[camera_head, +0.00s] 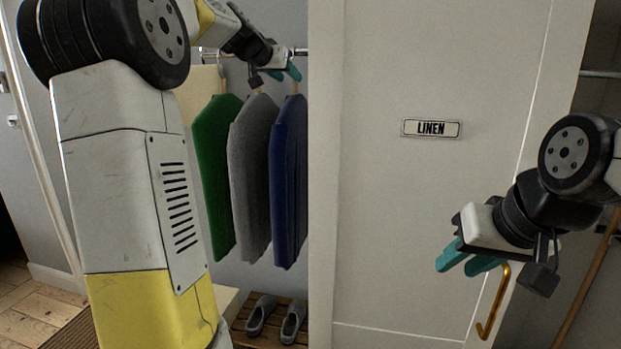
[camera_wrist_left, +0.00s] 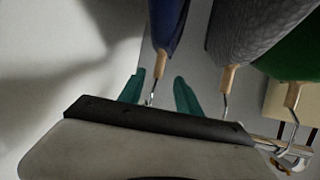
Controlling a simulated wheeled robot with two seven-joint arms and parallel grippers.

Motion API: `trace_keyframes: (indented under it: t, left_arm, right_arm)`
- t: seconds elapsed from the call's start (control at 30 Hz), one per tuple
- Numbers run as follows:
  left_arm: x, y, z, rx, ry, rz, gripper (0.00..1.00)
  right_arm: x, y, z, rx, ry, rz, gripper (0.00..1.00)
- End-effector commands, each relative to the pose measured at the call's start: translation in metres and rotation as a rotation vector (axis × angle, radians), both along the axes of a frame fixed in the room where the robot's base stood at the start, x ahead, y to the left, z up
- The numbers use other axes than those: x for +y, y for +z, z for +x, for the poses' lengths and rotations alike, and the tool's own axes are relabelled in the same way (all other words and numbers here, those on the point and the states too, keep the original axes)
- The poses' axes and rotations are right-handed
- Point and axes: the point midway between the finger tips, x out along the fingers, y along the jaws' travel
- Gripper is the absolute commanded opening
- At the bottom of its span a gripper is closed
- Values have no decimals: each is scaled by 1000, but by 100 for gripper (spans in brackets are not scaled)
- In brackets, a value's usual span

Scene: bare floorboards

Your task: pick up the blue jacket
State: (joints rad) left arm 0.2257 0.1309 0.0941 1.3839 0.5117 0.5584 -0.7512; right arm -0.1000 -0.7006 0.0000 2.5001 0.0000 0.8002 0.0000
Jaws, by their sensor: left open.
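The blue jacket (camera_head: 289,185) hangs at the right end of a short row on a rail in the head view. In the left wrist view its lower-lying image (camera_wrist_left: 168,22) shows at the top, with a wooden hanger neck (camera_wrist_left: 160,63) and metal hook. My left gripper (camera_head: 282,73) is open at the rail, above the jacket. Its teal fingers (camera_wrist_left: 158,92) stand on either side of the blue jacket's hanger in the wrist view, with gaps visible. My right gripper (camera_head: 452,270) is open and empty in front of the door.
A grey jacket (camera_head: 252,175) and a green jacket (camera_head: 216,180) hang left of the blue one. A white door marked LINEN (camera_head: 380,220) stands close to its right. Grey shoes (camera_head: 292,322) rest on a slatted wooden rack below. A brass handle (camera_head: 494,305) is near my right gripper.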

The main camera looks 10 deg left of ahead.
Motion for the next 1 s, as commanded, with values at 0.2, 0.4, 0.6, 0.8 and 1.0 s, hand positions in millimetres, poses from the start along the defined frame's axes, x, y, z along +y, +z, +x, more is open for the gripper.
trace_keyframes:
  t: [0.2, 0.4, 0.6, 0.8, 1.0]
  left_arm:
    - [-11, -13, 28, 3, -3, 0, 41]
    - [-14, -19, 46, 1, -1, 0, 41]
    - [-14, -20, 47, 1, 0, 0, 41]
    - [-14, -20, 46, 1, -1, 0, 7]
    - [-14, -20, 46, 1, -1, 0, 0]
  right_arm:
    - [0, 0, 0, 0, 0, 0, 33]
    - [0, 0, 0, 0, 0, 0, 33]
    - [0, 0, 0, 0, 0, 0, 33]
    - [0, 0, 0, 0, 0, 0, 33]
    - [0, 0, 0, 0, 0, 0, 33]
